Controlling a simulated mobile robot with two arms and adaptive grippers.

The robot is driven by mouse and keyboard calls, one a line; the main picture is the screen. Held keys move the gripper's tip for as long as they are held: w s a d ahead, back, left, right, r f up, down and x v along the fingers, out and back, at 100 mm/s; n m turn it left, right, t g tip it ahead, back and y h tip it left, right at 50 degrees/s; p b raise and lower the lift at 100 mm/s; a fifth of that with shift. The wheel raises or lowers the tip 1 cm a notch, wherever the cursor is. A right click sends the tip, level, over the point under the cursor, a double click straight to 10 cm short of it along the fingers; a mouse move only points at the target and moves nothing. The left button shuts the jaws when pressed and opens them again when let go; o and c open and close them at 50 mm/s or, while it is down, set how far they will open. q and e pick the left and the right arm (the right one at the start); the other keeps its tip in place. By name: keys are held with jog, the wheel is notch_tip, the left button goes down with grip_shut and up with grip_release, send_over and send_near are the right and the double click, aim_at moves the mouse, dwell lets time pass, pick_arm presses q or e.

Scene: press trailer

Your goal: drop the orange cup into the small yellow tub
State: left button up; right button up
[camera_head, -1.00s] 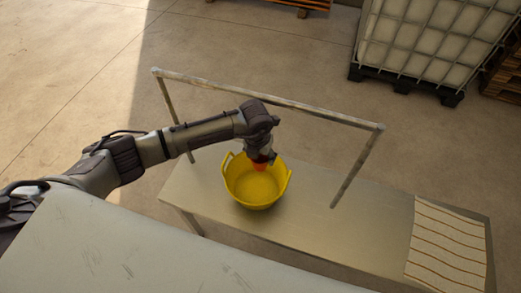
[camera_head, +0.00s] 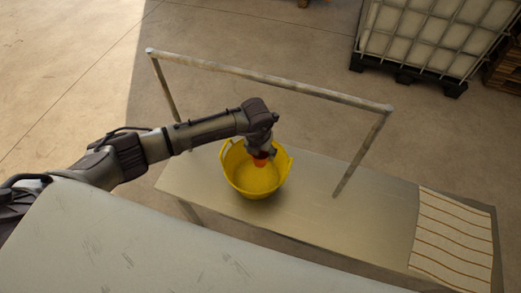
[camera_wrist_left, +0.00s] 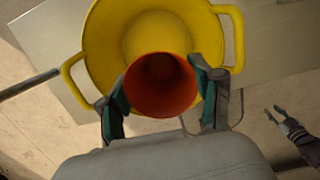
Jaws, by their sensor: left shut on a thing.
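The orange cup (camera_wrist_left: 161,86) is held between the two fingers of my left gripper (camera_wrist_left: 163,97), which is shut on it. In the head view only a small part of the cup (camera_head: 261,160) shows under my left gripper (camera_head: 262,153). The small yellow tub (camera_head: 252,184) stands on the metal bench with its two handles out to the sides. The cup and gripper are over the tub's far part. In the left wrist view the tub (camera_wrist_left: 100,45) lies behind the cup, its open inside partly hidden by it. My right gripper (camera_wrist_left: 283,118) shows at the right edge of the left wrist view, its fingers apart.
The metal bench (camera_head: 320,222) has a pipe rail (camera_head: 270,84) along its far side. A striped cloth (camera_head: 452,240) lies at its right end. A pale panel (camera_head: 150,245) fills the near left. A caged white tank (camera_head: 425,35) stands on the floor behind.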

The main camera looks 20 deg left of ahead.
pick_arm(q)
jog(key=o, duration=1)
jog(key=r, duration=0.4)
jog(key=s+r, duration=0.1)
jog(key=r, duration=0.7)
jog(key=shift+s+a, duration=0.1)
jog(key=shift+s, duration=0.3)
jog(key=shift+f, duration=0.1)
